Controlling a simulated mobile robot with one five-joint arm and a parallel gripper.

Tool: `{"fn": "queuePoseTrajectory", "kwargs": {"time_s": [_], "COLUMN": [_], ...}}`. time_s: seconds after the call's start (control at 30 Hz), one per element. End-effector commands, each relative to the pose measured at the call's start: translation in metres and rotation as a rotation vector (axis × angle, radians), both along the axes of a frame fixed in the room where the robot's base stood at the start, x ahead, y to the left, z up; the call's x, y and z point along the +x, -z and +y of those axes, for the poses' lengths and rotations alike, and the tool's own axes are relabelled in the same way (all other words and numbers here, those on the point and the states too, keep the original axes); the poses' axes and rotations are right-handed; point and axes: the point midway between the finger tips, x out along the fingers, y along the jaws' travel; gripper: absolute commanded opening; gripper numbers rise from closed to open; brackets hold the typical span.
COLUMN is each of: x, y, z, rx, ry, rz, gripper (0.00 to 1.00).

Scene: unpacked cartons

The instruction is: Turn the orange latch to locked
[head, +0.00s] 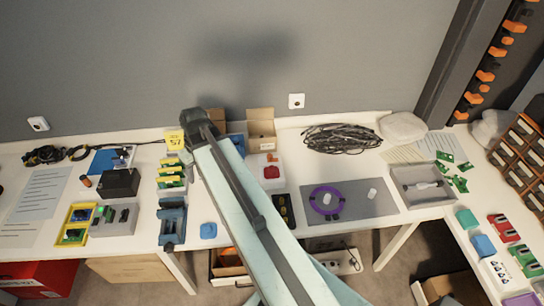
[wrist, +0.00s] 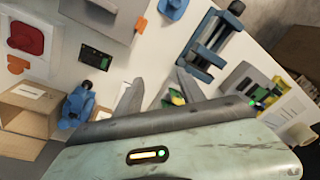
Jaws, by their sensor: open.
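A small orange piece, which looks like the orange latch (wrist: 18,65), is at the left edge of the wrist view, beside a red knob (wrist: 27,37) on a white box. In the head view the orange piece (head: 271,157) shows just above the red knob (head: 271,172), right of my arm. Whether it is turned to locked is too small to tell. My gripper (wrist: 160,78) is open and empty in the wrist view, well to the right of the orange piece and not touching it. In the head view my arm hides the fingertips.
A cardboard box (wrist: 35,107) and a blue device (wrist: 77,105) are near the gripper. A blue vise (head: 172,222) stands at the table's front, left of my arm. A grey mat (head: 365,205) with a purple ring (head: 313,203) lies to the right. Coiled black cable (head: 340,137) is behind it.

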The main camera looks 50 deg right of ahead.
Motion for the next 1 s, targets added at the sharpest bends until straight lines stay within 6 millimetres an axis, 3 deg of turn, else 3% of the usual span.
{"fn": "queuePoseTrajectory", "kwargs": {"time_s": [0.03,0.1,0.2,0.3,0.4,0.5,0.73,1.0], "x": [0.000,-0.009,-0.030,-0.056,-0.075,-0.084,-0.084,-0.069], "y": [0.015,0.022,0.028,0.031,0.032,0.032,0.037,0.077], "z": [-0.053,-0.118,-0.200,-0.261,-0.298,-0.313,-0.314,-0.314], "rx": [0.010,0.013,-0.002,-0.029,-0.053,-0.064,-0.066,-0.066], "ry": [0.014,0.005,-0.005,-0.013,-0.020,-0.025,-0.029,-0.028], "rz": [-0.036,-0.094,-0.173,-0.232,-0.266,-0.282,-0.284,-0.283], "gripper": [0.47,0.47,0.47,0.47,0.47,0.47,0.47,0.47]}}
